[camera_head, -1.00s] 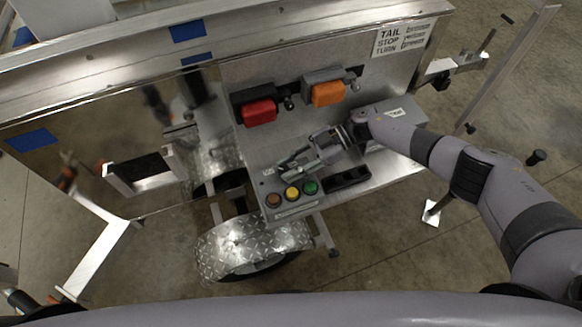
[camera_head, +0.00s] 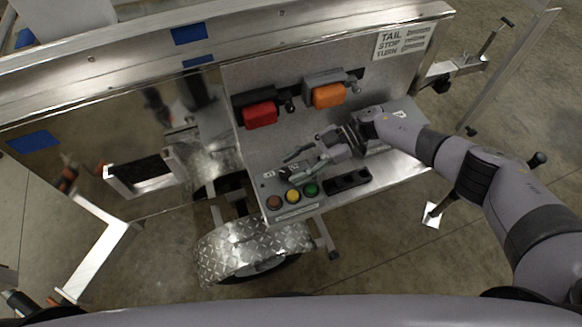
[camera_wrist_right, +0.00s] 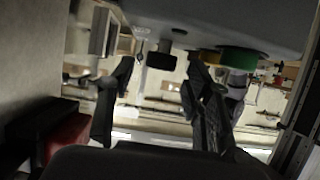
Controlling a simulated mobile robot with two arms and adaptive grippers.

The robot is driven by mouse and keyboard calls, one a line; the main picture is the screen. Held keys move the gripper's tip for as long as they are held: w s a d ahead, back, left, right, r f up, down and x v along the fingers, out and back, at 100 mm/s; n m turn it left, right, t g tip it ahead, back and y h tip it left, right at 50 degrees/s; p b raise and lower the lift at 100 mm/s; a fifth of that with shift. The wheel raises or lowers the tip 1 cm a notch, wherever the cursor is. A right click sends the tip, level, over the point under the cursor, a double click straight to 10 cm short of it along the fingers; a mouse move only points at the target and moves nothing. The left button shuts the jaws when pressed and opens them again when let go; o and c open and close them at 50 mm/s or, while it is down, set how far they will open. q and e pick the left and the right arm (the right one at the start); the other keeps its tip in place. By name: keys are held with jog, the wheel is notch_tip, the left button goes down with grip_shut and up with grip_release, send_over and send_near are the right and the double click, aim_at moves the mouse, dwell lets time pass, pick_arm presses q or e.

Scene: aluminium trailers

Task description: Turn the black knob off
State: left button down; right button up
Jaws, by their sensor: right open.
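The black knob (camera_wrist_right: 161,61) shows in the right wrist view, on the edge of a grey control box (camera_wrist_right: 215,22). It lies between the two fingertips as seen from the wrist, with visible gaps to both sides. My right gripper (camera_head: 288,165) is open, its fingers pointing left above the upper left part of the control box; it also shows in the right wrist view (camera_wrist_right: 160,66). In the head view the fingers largely cover the knob area, so I cannot tell the knob's setting there. My left gripper is not in view.
Brown, yellow (camera_head: 293,196) and green (camera_head: 311,189) buttons line the box's front, beside a black switch panel (camera_head: 348,180). Red (camera_head: 261,115) and orange (camera_head: 329,95) lamps sit on the metal panel behind. A diamond-plate fender (camera_head: 250,245) is below left.

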jog(key=v, duration=0.5)
jog(key=shift+w+d+r, duration=0.1)
jog(key=shift+w+d, duration=0.05)
jog(key=shift+d, duration=0.25)
